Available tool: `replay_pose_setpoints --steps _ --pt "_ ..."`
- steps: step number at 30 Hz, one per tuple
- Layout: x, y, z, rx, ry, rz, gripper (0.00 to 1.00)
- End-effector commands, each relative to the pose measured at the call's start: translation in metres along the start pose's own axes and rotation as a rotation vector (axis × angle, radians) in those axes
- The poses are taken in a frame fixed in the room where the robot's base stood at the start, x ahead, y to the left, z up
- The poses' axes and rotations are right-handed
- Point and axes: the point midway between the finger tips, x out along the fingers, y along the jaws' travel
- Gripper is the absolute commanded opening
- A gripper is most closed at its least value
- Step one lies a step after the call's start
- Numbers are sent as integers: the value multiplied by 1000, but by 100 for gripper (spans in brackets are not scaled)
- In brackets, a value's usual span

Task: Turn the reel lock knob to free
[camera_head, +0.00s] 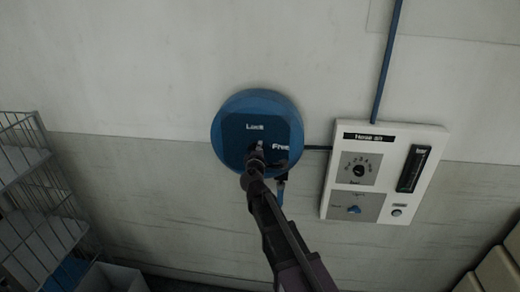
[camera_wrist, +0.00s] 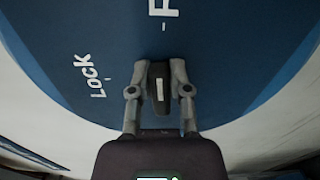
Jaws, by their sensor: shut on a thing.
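The blue round reel (camera_head: 232,128) is on the wall, with "Lock" at its top and "Free" at its right in the head view. Its blue face fills much of the wrist view (camera_wrist: 215,75). My gripper (camera_head: 256,155) reaches up to the reel's middle, hiding most of the knob there. In the wrist view my gripper (camera_wrist: 158,80) has a finger on each side of the dark knob (camera_wrist: 158,72) and is shut on it. The knob's white line runs up and down the picture, roughly in line with the tick by the partly cut-off "F" label. The "Lock" label lies to the left.
A white control panel (camera_head: 421,190) with dials and a gauge is on the wall right of the reel. A blue pipe (camera_head: 386,60) runs up from it. A wire rack (camera_head: 40,200) stands at the left, with a pale bin (camera_head: 112,279) beside it. Beige boxes (camera_head: 495,270) are at lower right.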

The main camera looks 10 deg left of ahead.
Motion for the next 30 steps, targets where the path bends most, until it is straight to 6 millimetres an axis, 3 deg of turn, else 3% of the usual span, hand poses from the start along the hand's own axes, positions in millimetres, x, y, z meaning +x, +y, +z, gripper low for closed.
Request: replay_pose_setpoints --steps 21,22,24,25,30 --pt "0 -2 -1 102 2 0 0" --pt "0 -2 -1 102 3 0 34" --pt "0 -2 -1 101 2 0 55" --pt "0 -2 -1 101 2 0 60" --pt "0 -2 -1 100 1 0 60"
